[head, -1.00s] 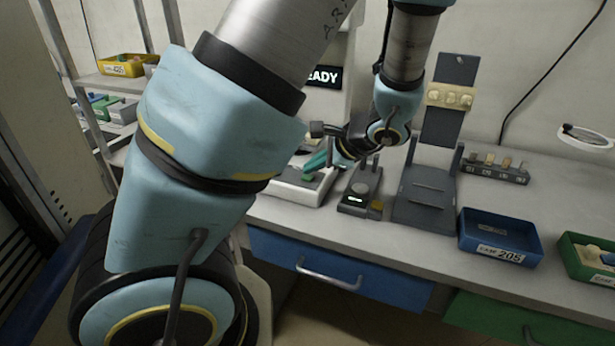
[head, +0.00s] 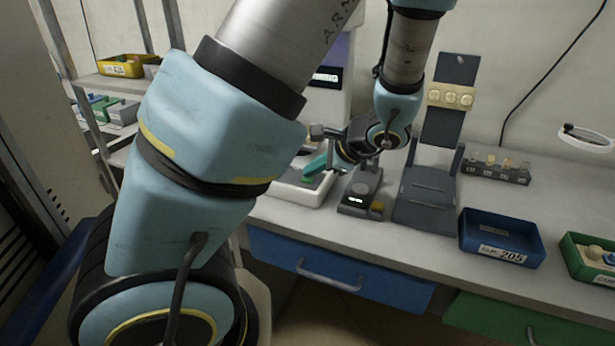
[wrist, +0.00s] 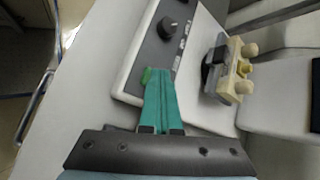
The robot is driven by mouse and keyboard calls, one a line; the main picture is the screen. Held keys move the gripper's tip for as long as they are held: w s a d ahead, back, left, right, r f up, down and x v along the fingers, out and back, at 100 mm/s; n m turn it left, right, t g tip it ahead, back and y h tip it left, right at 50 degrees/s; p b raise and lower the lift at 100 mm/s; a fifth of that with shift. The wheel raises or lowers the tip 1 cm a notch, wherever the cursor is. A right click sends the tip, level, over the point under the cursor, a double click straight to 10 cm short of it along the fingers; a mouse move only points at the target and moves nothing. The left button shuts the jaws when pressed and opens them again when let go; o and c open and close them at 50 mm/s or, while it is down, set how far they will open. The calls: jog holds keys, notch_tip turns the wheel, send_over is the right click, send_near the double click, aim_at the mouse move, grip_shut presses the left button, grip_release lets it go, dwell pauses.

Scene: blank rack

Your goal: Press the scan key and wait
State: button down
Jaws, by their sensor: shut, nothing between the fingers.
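The scanner's pale base (head: 298,193) stands on the bench, with a grey key panel that shows in the wrist view (wrist: 140,58). The green scan key (wrist: 147,75) is on that panel, partly covered by my fingertips. My gripper (wrist: 160,72) is shut and empty, its teal fingers together at the key; I cannot tell if they press it. In the head view my gripper (head: 308,170) is low over the base. The scanner's display (head: 326,77) is partly hidden by my arm; the visible letters end in "NING".
A black knob (wrist: 172,27) sits farther along the panel. A cream part (wrist: 232,70) sits on the scanner beside my fingers. A small dark device (head: 360,193), a dark stand (head: 425,205) and a blue bin (head: 500,238) are to the right.

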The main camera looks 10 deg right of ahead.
aim_at(312, 180)
jog(key=shift+r+p, duration=0.65)
jog(key=shift+r, duration=0.25)
notch_tip(312, 180, up, 5)
jog(key=p, duration=0.4)
jog(key=s+a+r+n+g+h, duration=0.1)
jog(key=s+a+n+g+h, duration=0.1)
jog(key=a+n, duration=0.5)
jog(key=s+a+r+n+g+h, duration=0.1)
jog(key=s+a+n+g+h, duration=0.2)
jog(key=a+n, duration=0.4)
jog(key=s+n+h, duration=0.1)
jog(key=s+n, duration=0.1)
jog(key=n, duration=0.1)
jog(key=shift+r, duration=0.4)
